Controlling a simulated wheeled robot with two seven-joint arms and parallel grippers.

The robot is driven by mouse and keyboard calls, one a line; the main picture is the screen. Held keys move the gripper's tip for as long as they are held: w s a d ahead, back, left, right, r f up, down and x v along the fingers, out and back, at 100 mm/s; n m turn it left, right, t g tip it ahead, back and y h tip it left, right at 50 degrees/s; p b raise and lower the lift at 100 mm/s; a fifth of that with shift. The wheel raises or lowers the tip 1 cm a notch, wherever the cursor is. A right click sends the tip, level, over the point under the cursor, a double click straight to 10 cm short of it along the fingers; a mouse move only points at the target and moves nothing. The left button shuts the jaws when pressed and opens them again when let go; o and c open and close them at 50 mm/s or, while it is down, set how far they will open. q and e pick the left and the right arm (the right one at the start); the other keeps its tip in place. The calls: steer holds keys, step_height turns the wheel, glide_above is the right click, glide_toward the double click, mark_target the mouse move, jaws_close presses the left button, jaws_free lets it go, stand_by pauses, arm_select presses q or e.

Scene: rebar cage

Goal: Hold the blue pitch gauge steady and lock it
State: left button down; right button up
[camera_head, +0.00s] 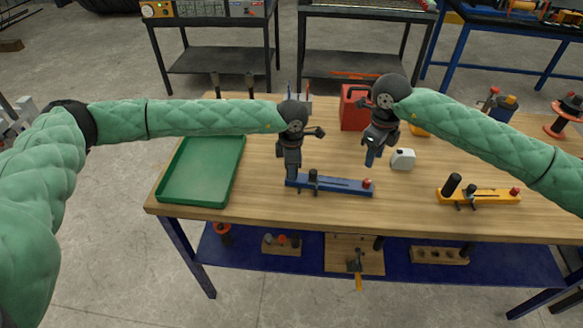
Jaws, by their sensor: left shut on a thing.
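The blue pitch gauge (340,187) lies flat near the front edge of the wooden table, long side across the view. It has a black upright knob (313,177) left of its middle and a red knob (367,184) at its right end. My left gripper (291,173) points down at the gauge's left end and is shut on it; its fingertips partly hide that end. My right gripper (371,159) hangs above and behind the gauge's right end, apart from it. Its fingers are too small to tell open from shut.
A green tray (163,190) lies at left. A white rounded block (403,159) sits right of my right gripper, with a red container (354,108) behind. A yellow gauge (492,196) lies at right. Bare tabletop (405,195) separates the two gauges.

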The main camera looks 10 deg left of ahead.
mark_target(367, 180)
steer(key=shift+o, duration=0.7)
step_height(367, 180, down, 10)
steer(key=m, duration=1.3)
steer(key=shift+m, duration=0.3)
jaws_close()
